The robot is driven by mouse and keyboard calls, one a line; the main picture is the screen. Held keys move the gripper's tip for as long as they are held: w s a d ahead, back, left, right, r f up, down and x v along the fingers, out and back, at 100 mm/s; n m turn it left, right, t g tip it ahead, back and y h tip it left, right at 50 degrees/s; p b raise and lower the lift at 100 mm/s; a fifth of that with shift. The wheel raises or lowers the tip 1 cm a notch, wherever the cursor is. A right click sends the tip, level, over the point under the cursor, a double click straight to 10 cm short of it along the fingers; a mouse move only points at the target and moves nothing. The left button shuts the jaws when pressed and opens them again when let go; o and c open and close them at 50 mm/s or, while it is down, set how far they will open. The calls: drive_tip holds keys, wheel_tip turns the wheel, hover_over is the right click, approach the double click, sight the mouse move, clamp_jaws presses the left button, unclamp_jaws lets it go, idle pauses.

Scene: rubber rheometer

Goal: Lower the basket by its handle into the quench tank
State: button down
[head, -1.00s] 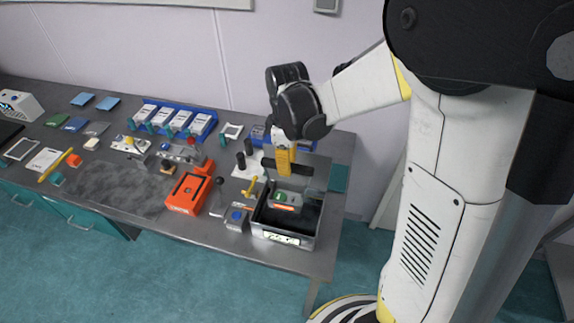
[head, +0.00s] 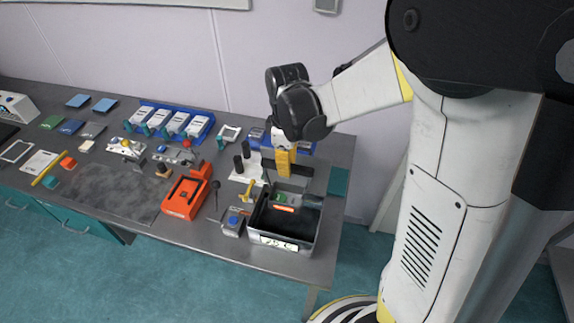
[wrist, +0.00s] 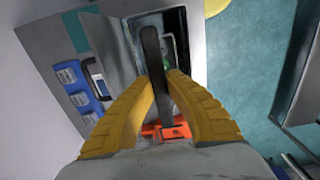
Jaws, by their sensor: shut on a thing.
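My gripper (head: 284,171) points down above the back of the quench tank (head: 262,241), its yellow fingers closed around a dark bar. In the wrist view the dark bar (wrist: 151,60), which appears to be the basket's handle, runs between the two fingers. The quench tank is a grey open box with a dark inside and a label on its front. A small body with green and orange parts (head: 284,208), probably the basket, shows below my gripper, at the back of the tank opening. How deep it sits is unclear.
An orange device (head: 182,212) and a small grey block with a blue top (head: 233,224) stand left of the tank. Black posts stand behind them. A blue rack (head: 205,135) lies farther back. The table's right edge is close to the tank.

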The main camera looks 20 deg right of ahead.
sight(287, 201)
drive_tip(key=shift+f+b, duration=6.1)
drive_tip(key=shift+f, duration=1.2)
drive_tip(key=shift+f+b, duration=0.6)
drive_tip(key=shift+f, duration=0.1)
drive_tip(key=c, duration=1.8)
unclamp_jaws()
drive_tip(key=o, duration=0.4)
wheel_tip(287, 201, up, 12)
drive_tip(key=shift+r, duration=0.1)
drive_tip(key=shift+s, duration=0.1)
